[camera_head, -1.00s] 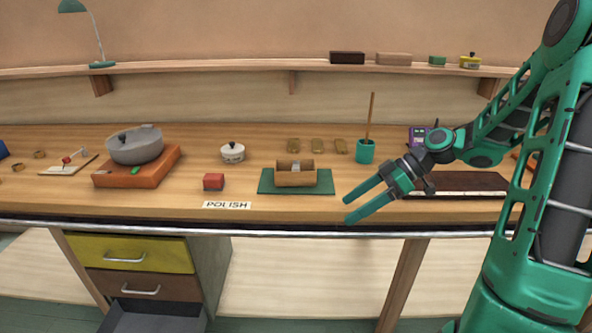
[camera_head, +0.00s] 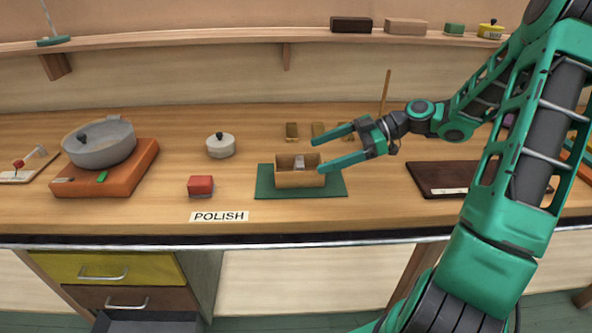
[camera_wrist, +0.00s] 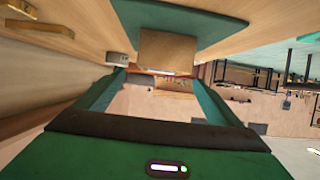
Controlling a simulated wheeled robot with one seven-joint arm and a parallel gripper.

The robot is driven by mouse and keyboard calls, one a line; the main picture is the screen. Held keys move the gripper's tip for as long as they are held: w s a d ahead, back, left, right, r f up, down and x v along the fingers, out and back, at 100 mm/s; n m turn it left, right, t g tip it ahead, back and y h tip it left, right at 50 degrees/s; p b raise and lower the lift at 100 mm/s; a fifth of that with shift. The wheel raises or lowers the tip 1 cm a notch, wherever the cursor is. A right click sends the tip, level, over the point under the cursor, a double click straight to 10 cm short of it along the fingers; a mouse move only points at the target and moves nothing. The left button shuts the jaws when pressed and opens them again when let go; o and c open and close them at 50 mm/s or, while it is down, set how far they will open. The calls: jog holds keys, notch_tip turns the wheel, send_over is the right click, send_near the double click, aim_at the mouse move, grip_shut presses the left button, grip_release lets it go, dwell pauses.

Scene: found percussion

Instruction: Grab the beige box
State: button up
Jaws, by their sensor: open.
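The beige box (camera_head: 297,179) is a small tan, open-topped box with a grey piece showing inside it. It sits on a dark green mat (camera_head: 262,187) near the front of the bench. In the wrist view the box (camera_wrist: 166,50) lies just beyond the fingertips, roughly between their lines. My gripper (camera_head: 318,155) is open and empty at the box's right end. Its near fingertip overlaps the box's right top corner in the head view. I cannot tell whether it touches.
A dark brown board (camera_head: 437,178) lies to the right. A tan block (camera_head: 405,27) sits on the shelf.

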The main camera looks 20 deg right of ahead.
aim_at(298, 161)
jog(key=x, duration=0.2)
jog(key=shift+w+a+f, duration=0.1)
jog(key=shift+a, duration=0.15)
jog(key=shift+x, duration=2.65)
jog(key=c, duration=1.2)
